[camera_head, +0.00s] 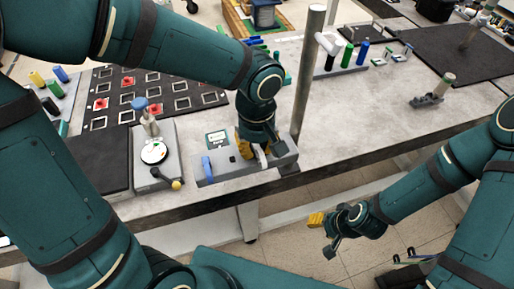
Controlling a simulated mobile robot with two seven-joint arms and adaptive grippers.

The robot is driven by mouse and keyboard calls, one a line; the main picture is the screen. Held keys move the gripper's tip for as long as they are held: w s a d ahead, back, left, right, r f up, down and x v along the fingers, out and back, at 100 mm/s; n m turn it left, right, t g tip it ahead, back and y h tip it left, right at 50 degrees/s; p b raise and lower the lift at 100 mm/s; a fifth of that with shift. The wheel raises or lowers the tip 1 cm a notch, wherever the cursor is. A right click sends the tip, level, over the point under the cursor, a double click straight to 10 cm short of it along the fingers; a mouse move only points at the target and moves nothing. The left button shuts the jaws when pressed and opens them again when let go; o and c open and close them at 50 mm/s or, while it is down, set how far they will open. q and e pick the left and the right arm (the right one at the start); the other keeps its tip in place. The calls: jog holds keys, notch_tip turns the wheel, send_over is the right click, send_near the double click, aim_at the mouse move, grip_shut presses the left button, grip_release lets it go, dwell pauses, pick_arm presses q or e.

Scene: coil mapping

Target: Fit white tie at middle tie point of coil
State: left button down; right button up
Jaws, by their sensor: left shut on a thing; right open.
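My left gripper (251,152) points down over the front table edge, at the grey fixture (222,172) with a blue lever. Its yellow fingers are shut on a small white piece (262,156), which appears to be the white tie. The fingers and arm hide much of it, and I cannot tell whether it touches the fixture. My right gripper (322,232) is open and empty, out in front of the table above the floor. I cannot make out the coil or its middle tie point; my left gripper may cover them.
A metal post (308,70) stands close to the right of my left gripper. A gauge device (153,152) is left of the fixture. A black board (165,90) with square frames lies behind. A small clamp (433,93) is at right.

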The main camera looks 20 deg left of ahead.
aim_at(257, 147)
pick_arm(q)
jog(key=shift+r+p, duration=0.7)
jog(key=shift+r, duration=0.3)
dwell(0.6)
jog(key=shift+r+p, duration=1.15)
jog(key=shift+r, duration=0.55)
jog(key=shift+f, duration=0.1)
